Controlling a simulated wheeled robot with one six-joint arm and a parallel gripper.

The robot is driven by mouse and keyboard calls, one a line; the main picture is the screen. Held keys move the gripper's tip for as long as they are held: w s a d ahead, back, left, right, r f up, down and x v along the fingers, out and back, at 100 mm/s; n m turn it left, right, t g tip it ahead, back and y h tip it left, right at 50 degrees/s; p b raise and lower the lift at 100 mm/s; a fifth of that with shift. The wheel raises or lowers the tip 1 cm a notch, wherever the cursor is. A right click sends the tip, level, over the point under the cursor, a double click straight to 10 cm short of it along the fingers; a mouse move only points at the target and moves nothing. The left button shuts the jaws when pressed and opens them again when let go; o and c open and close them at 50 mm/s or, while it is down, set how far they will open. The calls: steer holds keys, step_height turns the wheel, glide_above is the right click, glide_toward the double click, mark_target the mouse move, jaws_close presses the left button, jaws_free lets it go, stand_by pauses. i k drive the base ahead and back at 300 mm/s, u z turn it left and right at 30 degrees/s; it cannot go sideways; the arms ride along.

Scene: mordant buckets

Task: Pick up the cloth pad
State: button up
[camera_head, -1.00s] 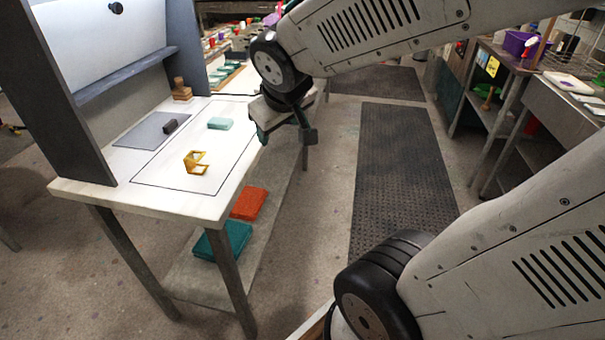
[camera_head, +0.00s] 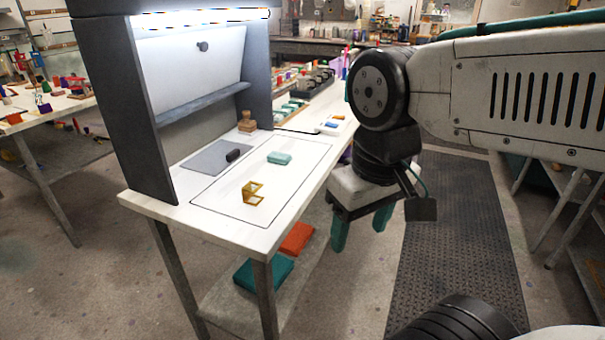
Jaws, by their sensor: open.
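A small pale teal block-shaped pad (camera_head: 279,158), which looks like the cloth pad, lies flat inside a thin black outline on the white table (camera_head: 165,209). Nothing touches or covers it. My gripper (camera_head: 361,232) hangs to the right of the table's right edge, over the aisle in this view. Its two teal fingers point down, spread apart, with nothing between them. It is well apart from the pad.
A yellow angular frame (camera_head: 252,193) stands nearer the front. A dark block (camera_head: 233,155) rests on a grey mat (camera_head: 205,160). A wooden stamp-like object (camera_head: 246,122) stands behind. A grey hood (camera_head: 125,110) borders the left side. Orange (camera_head: 297,238) and teal (camera_head: 263,273) pieces lie below.

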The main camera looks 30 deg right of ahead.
mark_target(281, 159)
steer(key=k, duration=0.4)
steer(key=z, duration=0.8)
steer(key=i, duration=1.35)
steer(key=u, duration=0.25)
